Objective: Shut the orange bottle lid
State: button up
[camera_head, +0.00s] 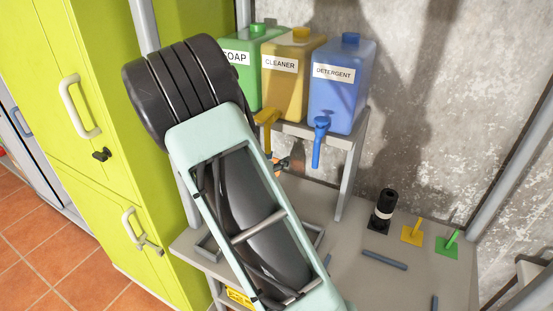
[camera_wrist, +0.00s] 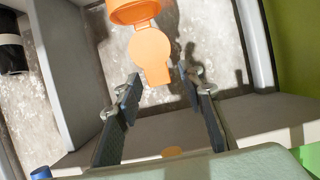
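The orange bottle (camera_wrist: 134,10) shows at the top edge of the wrist view, cut off by the frame. Its orange lid (camera_wrist: 150,50), a round disc with a tab, stands out from the bottle's rim and looks open. My gripper (camera_wrist: 160,88) is open, with its two dark fingers apart. The lid's tab points into the gap between the fingertips, and I see nothing held. I cannot tell how far the tab is from the fingers in depth. In the head view my arm hides the bottle and most of the gripper; only a small orange bit (camera_head: 277,168) shows.
A shelf holds a green soap jug (camera_head: 258,52), a yellow cleaner jug (camera_head: 290,90) and a blue detergent jug (camera_head: 342,95), with taps overhanging. A black roll (camera_head: 386,203) stands on the grey table (camera_head: 345,285) at right. Lime cabinets (camera_head: 85,60) stand at left.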

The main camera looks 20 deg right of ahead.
jog(key=shift+w+d+f, duration=0.1)
jog(key=shift+w+d, duration=0.05)
jog(key=shift+d, duration=0.1)
grip_shut()
jog(key=shift+a+f+b, duration=0.1)
jog(key=shift+b, duration=0.3)
